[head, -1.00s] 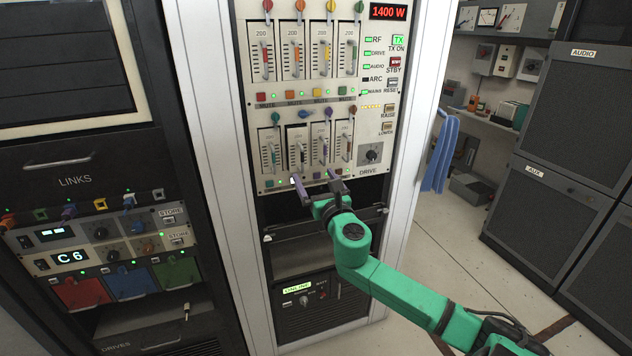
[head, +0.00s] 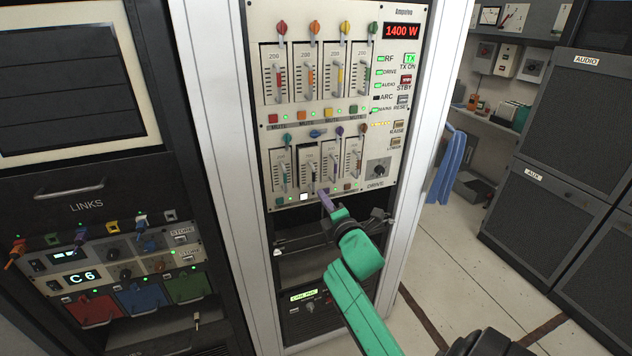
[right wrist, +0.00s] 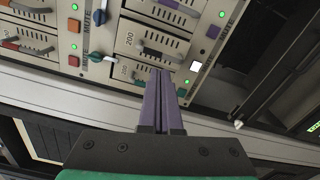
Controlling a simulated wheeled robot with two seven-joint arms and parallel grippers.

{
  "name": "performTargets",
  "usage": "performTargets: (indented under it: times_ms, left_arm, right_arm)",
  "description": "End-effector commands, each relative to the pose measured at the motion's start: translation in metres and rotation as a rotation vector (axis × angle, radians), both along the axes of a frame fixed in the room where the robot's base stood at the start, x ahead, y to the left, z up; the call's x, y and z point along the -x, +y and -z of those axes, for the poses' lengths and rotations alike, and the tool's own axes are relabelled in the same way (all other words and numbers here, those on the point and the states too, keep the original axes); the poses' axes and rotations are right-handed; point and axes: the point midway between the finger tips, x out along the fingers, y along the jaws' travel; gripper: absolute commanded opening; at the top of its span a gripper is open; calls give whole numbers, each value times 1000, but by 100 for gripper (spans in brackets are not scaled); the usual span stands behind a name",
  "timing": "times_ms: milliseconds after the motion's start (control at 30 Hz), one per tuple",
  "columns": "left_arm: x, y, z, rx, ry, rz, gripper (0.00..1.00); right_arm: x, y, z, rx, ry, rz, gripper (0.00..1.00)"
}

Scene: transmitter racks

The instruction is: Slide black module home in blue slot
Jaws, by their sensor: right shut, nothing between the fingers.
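The black module (head: 310,164) sits in the second slot from the left of the lower row. I cannot tell how far out the module stands. My right gripper (head: 325,194) is shut and empty, its purple fingers together just below the lower row. In the right wrist view the fingertips (right wrist: 160,76) overlap the module's neighbourhood; contact is unclear. My left gripper is out of view.
Other modules with teal (head: 286,140), purple and brown latches flank the slot. A white lit button (head: 304,197) is below it. A dark open bay with a rail (head: 300,240) lies under the panel. The links rack (head: 88,206) stands left; open floor is right.

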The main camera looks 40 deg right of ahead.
Motion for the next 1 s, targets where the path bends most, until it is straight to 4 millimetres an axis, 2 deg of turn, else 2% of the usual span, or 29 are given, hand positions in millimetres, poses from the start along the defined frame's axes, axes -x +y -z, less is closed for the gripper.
performTargets:
  times_ms: [33, 167, 400, 533, 1000]
  left_arm:
    - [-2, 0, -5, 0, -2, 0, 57]
    - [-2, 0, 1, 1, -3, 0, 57]
    - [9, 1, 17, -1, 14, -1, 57]
    - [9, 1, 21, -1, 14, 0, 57]
    - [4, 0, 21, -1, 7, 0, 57]
  right_arm:
    - [2, 0, -2, -50, -18, 4, 0]
    - [-4, -3, 3, -79, -32, 5, 0]
    - [-38, -15, 5, -74, -32, 4, 0]
    - [-50, -19, 4, -71, -30, 4, 0]
    - [-56, -21, 3, -71, -27, 4, 0]
